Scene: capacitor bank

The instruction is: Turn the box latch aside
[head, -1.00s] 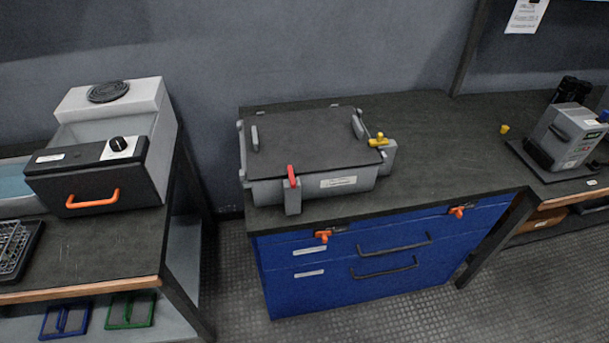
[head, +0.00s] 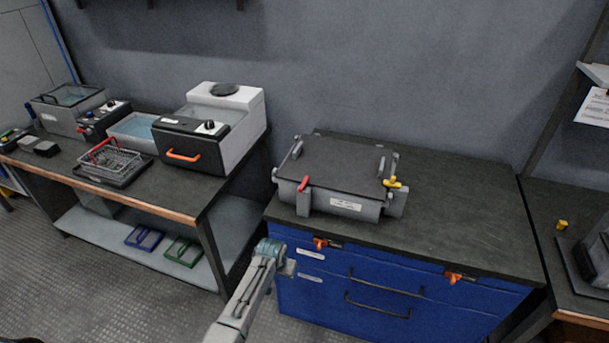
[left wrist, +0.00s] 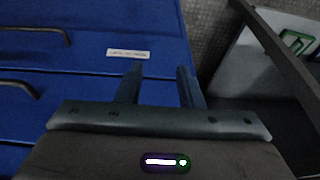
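A grey box (head: 326,203) with a dark lid (head: 340,164) stands shut-looking on the bench over blue drawers. A red latch lever (head: 304,184) sits upright on a grey bracket at its front left. A yellow latch handle (head: 393,182) sits on a bracket at its right end. My left gripper (left wrist: 160,68) is open and empty in the left wrist view, its two dark fingers apart before the blue drawer front (left wrist: 95,60). In the head view my left arm reaches up from the bottom, below and left of the box; its fingers are not clear there. My right gripper is out of view.
The blue drawers carry orange catches (head: 455,277) and dark bar handles (head: 378,305). The bench top (head: 460,220) is clear right of the box. A left bench holds a machine with an orange handle (head: 184,156) and a wire basket (head: 110,160). A gap separates the benches.

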